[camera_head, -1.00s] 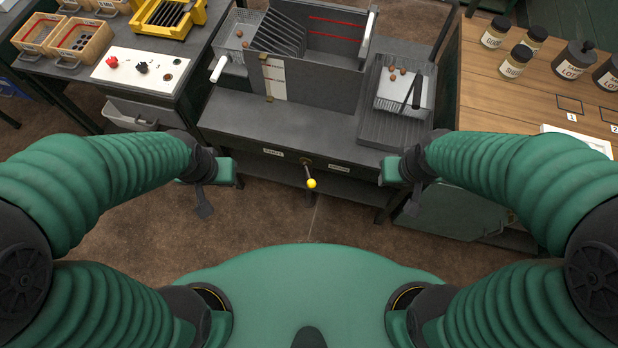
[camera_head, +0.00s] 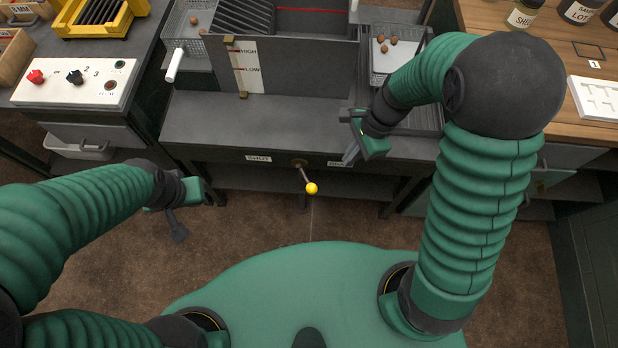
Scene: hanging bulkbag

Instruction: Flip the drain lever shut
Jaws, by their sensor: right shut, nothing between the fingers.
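The drain lever (camera_head: 306,177) has a metal rod and a yellow ball knob. It hangs from a brass pivot on the front of the dark bench and leans a little right of straight down. A SHUT label (camera_head: 258,158) is left of the pivot. Another label (camera_head: 336,163) is to the right, partly hidden by my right gripper. My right gripper (camera_head: 349,157) is shut and empty, up and to the right of the knob, apart from it. My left gripper (camera_head: 178,233) is low at the left, well away from the lever; its jaw opening cannot be made out.
A tank with a HIGH/LOW gauge (camera_head: 243,68) stands on the bench (camera_head: 250,122), with wire baskets (camera_head: 190,45) beside it. A control panel (camera_head: 75,80) is at the left. A wooden table (camera_head: 480,45) with jars is at the right. The space before the lever is clear.

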